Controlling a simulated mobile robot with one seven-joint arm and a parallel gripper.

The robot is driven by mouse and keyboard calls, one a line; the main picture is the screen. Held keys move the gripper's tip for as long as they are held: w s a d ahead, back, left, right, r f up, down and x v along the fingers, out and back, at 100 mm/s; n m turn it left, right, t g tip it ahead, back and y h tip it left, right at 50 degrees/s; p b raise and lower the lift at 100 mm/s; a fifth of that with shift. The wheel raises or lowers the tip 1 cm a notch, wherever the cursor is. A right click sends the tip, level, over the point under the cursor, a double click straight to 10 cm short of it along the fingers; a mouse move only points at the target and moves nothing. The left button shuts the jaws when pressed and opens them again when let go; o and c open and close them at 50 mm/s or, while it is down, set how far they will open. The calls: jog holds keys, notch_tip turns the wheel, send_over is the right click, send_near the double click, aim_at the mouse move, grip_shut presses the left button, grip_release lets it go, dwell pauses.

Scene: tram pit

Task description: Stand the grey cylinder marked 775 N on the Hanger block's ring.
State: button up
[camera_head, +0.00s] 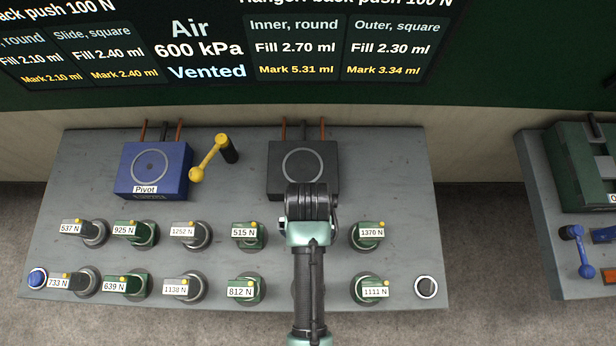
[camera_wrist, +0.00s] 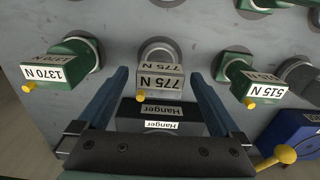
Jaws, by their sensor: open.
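The grey cylinder marked 775 N (camera_wrist: 160,80) shows in the wrist view, between the 1370 N and 515 N pieces, apparently at its place in the row. In the head view my arm hides it. My gripper (camera_wrist: 158,72) is open, with one blue finger on each side of the cylinder in the picture; I cannot tell how far above it the tips are. The dark Hanger block (camera_head: 302,160) stands at the back of the table with its ring (camera_head: 303,166) bare. The block's labelled face (camera_wrist: 140,112) shows between the fingers in the wrist view.
The 515 N piece (camera_head: 246,234) and 1370 N piece (camera_head: 369,235) flank my arm. Several other marked pieces stand in two rows. The blue Pivot block (camera_head: 153,170) and a yellow-handled lever (camera_head: 210,158) are left of the Hanger block. Another table (camera_head: 540,180) stands at right.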

jog(key=shift+w+f, duration=0.2)
jog(key=shift+f, duration=1.6)
grip_shut()
